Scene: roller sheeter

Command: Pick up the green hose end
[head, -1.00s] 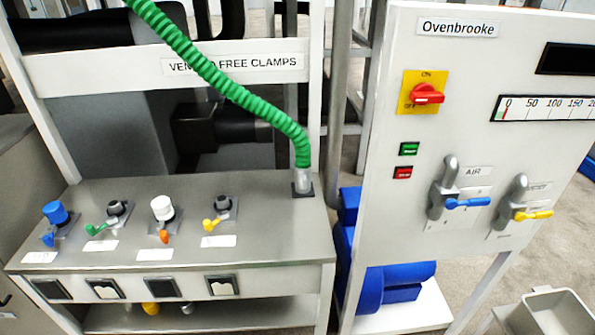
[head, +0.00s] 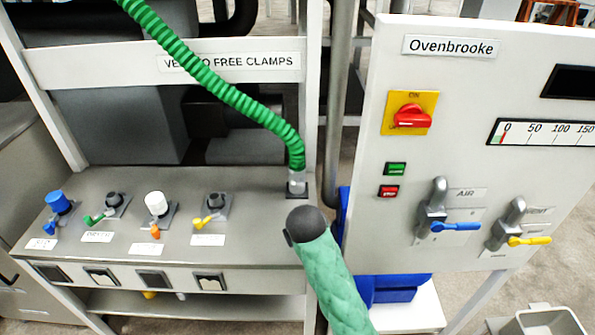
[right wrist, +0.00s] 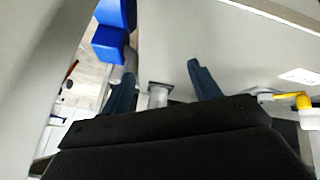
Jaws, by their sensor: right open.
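The green hose (head: 220,85) hangs down from the top left in the head view. Its end meets a grey metal coupling (head: 297,182) standing on a square plate at the bench's back right corner. In the right wrist view a grey cylinder (right wrist: 158,96) on a square plate, apparently this coupling, shows between the blue fingers of my right gripper (right wrist: 161,70). The fingers are apart and hold nothing visible. The green hose does not show in that view. My green-sleeved right arm (head: 335,275) rises in front of the bench's right end. My left gripper is not in view.
Several valves with coloured levers stand on the grey bench (head: 250,242), left of the coupling. The Ovenbrooke control panel (head: 440,150) stands close on the right, with a blue object (head: 395,289) below it. A yellow lever (right wrist: 302,102) shows right of my right gripper in the wrist view.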

